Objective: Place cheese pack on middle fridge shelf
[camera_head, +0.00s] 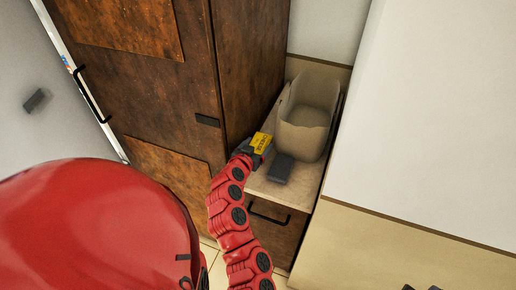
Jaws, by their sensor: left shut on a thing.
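The cheese pack (261,142) is a small yellow box with dark lettering. My left gripper (250,149) is shut on it, over the counter beside the tall brown cabinet. The fingers are small and partly hidden by the wrist and the pack. I cannot tell whether the pack touches the counter. No open fridge or fridge shelf shows. My right gripper cannot be made out.
A beige bin-like container (303,132) stands at the back of the small counter (299,191), with a dark grey block (281,168) in front of it. The tall brown cabinet (150,95) is closed, with a black handle (92,96). A white wall or panel is at right.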

